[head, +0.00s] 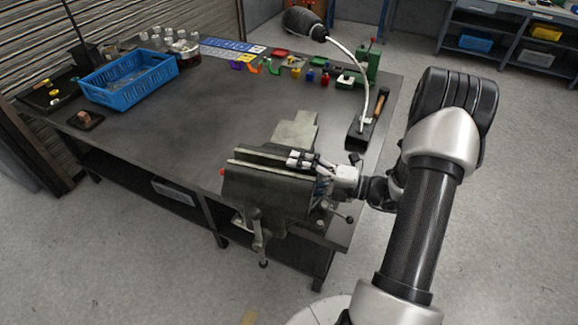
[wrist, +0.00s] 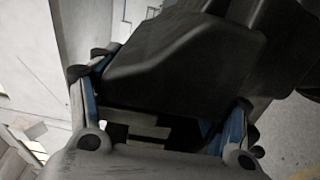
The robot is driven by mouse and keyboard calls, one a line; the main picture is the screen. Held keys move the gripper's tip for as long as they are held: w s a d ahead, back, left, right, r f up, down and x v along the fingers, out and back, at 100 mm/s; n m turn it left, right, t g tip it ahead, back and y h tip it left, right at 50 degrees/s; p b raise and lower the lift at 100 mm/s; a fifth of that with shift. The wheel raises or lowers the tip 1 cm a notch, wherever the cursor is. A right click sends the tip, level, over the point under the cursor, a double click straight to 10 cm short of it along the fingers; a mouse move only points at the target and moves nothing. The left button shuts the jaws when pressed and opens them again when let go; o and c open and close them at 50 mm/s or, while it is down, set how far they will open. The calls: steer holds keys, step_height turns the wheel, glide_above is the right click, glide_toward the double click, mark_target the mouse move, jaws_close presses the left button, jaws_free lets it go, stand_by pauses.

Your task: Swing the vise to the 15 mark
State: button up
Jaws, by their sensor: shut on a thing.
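The dark grey vise (head: 270,190) is mounted at the front right corner of the workbench, with its handle hanging down at the front. My gripper (head: 305,162) reaches in from the right and is shut on the vise near its jaws. In the wrist view, a dark block of the vise (wrist: 185,60) fills the space between my two fingers (wrist: 165,110). The 15 mark and any scale on the vise base are too small or hidden to read.
The workbench (head: 170,135) holds a blue crate (head: 128,82) at the back left and several small coloured parts at the back. The bench middle is clear.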

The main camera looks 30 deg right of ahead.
steer(key=shift+s+d, duration=0.15)
steer(key=shift+d, duration=0.55)
steer(key=o, duration=1.5)
steer(key=v, duration=1.2)
steer(key=shift+a, duration=0.1)
steer(key=shift+c, duration=0.5)
